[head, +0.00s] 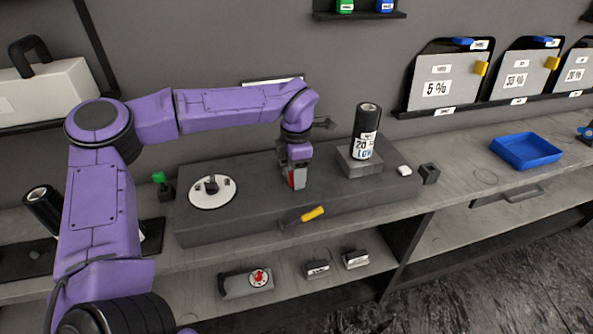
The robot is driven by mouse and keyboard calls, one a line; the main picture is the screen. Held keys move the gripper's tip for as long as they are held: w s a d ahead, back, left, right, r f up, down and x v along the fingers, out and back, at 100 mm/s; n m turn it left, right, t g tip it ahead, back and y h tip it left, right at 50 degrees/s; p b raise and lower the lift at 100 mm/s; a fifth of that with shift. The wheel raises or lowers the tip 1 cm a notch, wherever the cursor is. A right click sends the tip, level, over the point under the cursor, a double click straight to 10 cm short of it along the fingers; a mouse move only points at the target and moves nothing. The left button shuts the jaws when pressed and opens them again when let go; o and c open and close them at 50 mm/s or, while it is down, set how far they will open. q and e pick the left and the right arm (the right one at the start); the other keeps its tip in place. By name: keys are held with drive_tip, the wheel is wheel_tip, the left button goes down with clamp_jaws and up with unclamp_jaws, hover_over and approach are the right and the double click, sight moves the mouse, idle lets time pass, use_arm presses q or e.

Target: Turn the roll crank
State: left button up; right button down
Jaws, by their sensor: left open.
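A long dark grey box (240,222) lies on the bench, and my left gripper (295,184) points down over its middle. The gripper is open; a red patch shows at its fingers, and what lies between them is hard to see. A yellow handle (313,213) on a dark lever is at the box's front edge, just below and right of the gripper and apart from it. A white round disc with a black knob (212,188) is on the box to the left. I cannot tell for certain which of these is the roll crank. My right gripper is out of view.
A dark roll labelled 20 % (367,125) stands upright on a grey block right of the gripper. A green-topped item (159,178) is left of the box. A blue tray (526,151) is farther right.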

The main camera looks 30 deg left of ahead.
use_arm(q)
drive_tip(key=shift+s+r, duration=0.25)
drive_tip(key=shift+s, duration=0.2)
drive_tip(key=c, duration=0.5)
clamp_jaws()
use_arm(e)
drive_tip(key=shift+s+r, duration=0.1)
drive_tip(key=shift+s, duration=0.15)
use_arm(q)
drive_tip(key=shift+f, duration=0.1)
